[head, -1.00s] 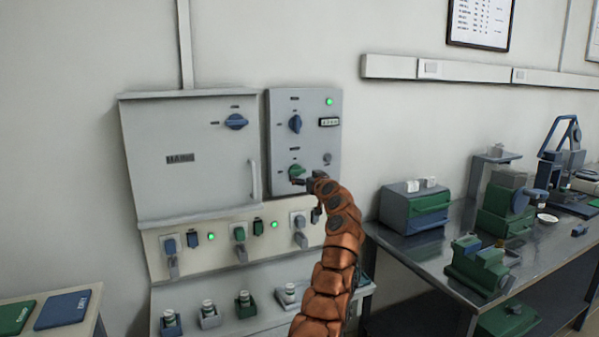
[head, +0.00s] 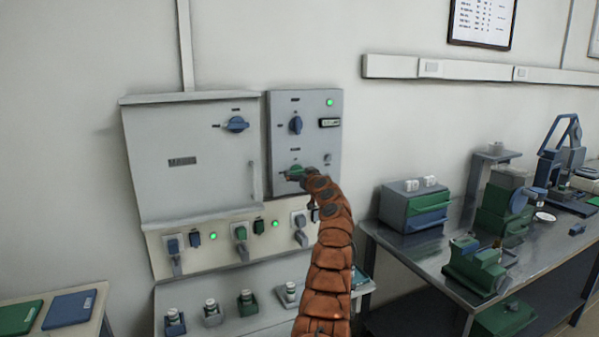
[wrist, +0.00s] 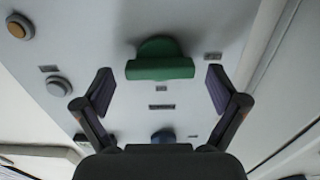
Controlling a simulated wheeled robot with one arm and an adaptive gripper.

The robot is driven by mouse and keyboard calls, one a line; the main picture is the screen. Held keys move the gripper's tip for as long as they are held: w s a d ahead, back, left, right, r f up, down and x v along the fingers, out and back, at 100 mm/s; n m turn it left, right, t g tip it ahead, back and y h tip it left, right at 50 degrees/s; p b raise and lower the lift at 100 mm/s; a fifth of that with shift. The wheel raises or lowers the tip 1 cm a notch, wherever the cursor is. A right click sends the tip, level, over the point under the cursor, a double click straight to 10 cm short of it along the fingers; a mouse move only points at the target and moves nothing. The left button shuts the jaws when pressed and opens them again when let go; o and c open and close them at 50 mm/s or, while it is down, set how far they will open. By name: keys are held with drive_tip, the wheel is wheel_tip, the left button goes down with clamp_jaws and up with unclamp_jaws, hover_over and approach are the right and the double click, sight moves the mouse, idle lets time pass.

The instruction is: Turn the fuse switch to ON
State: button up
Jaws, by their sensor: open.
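A grey switch panel (head: 331,112) on the wall carries a blue rotary knob (head: 295,125) at the top and a green rotary knob (head: 294,171) below. A blue knob (head: 236,124) sits on the larger cabinet door to the left. Their labels are too small to read. In the wrist view the green knob (wrist: 160,68) has its grip bar lying across the picture, and the panel's blue knob (wrist: 163,137) is partly hidden by my gripper. My gripper (wrist: 160,82) is open and empty, its fingers either side of the green knob. In the head view my gripper (head: 303,177) partly covers that knob.
A green lamp (head: 330,102) is lit on the panel. Below the cabinet (head: 185,185) is a row of small switches and plugs (head: 240,236), close to my arm. A metal workbench (head: 405,255) with equipment stands at the right.

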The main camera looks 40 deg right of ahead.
idle(0.3)
drive_tip(key=shift+w, duration=0.1)
drive_tip(key=c, duration=1.1)
drive_tip(key=shift+c, duration=0.2)
drive_tip(key=shift+f+m, duration=0.1)
drive_tip(key=shift+m, duration=0.2)
drive_tip(key=m, duration=1.7)
drive_tip(key=shift+d+f, duration=0.2)
drive_tip(key=shift+f, duration=0.05)
drive_tip(key=shift+m, duration=0.3)
drive_tip(key=o, duration=1.1)
